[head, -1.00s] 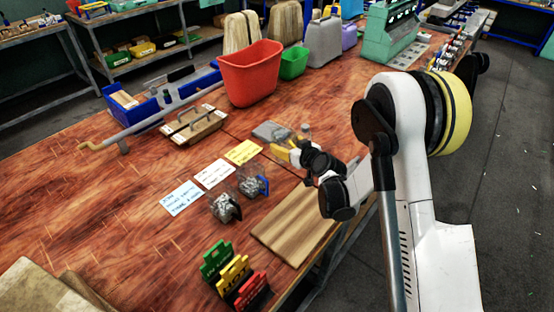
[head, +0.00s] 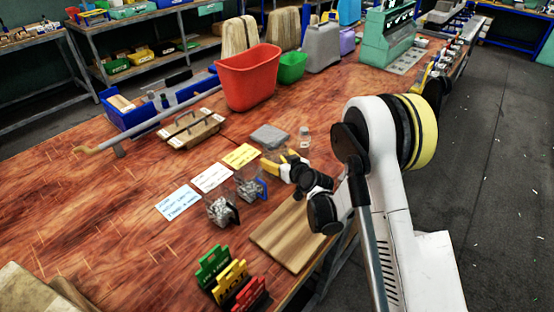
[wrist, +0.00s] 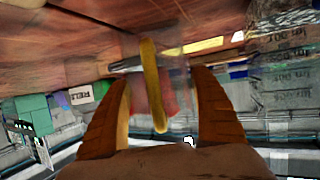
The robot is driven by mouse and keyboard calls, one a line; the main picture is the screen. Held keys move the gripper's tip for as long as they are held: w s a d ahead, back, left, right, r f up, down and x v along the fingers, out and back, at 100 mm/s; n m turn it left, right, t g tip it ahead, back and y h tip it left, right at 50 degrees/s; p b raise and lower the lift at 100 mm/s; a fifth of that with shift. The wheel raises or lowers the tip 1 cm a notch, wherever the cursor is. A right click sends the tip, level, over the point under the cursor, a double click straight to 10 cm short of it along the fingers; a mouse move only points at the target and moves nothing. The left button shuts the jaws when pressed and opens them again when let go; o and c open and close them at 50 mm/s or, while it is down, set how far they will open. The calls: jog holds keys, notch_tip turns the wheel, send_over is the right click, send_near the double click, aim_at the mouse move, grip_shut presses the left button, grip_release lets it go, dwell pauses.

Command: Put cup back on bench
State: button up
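My gripper (head: 272,166) is low over the bench (head: 130,195), near the yellow card (head: 240,155). In the wrist view my gripper (wrist: 160,100) has its two brown-orange fingers apart. A clear cup with an upright yellow handle (wrist: 153,85) shows between and beyond them; the handle lies in the gap, with room visible on each side. In the head view this cup is mostly hidden by my gripper, and I cannot tell whether it rests on the bench. Two other clear cups stand nearby, one with a dark handle (head: 222,211) and one with a blue handle (head: 250,186).
A wooden board (head: 292,235) lies at the bench's front edge. A small clear bottle (head: 304,138) and a grey pad (head: 269,137) are just behind my gripper. A red bin (head: 248,78) stands farther back. Coloured signs (head: 232,278) stand at the front.

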jog(key=shift+o, duration=0.5)
jog(key=shift+r, duration=0.1)
jog(key=shift+r, duration=0.2)
jog(key=s+d+r+m+g+h+b, duration=0.1)
jog(key=s+d+r, duration=0.5)
jog(key=s+r, duration=0.3)
jog(key=s+d+r+m+g+h+b, duration=0.1)
jog(key=s+d+r+h, duration=0.1)
jog(key=s+d+r, duration=0.65)
jog(key=s+d+m+g+h, duration=0.1)
jog(key=s+d+m+h, duration=0.1)
jog(key=s, duration=0.8)
jog(key=s+d+m+g+h, duration=0.1)
jog(key=s+d, duration=0.4)
jog(key=s, duration=0.6)
jog(key=shift+d+m+g+h, duration=0.2)
jog(key=shift+m+g+h, duration=0.2)
jog(key=shift+m, duration=0.1)
jog(key=shift+f, duration=0.1)
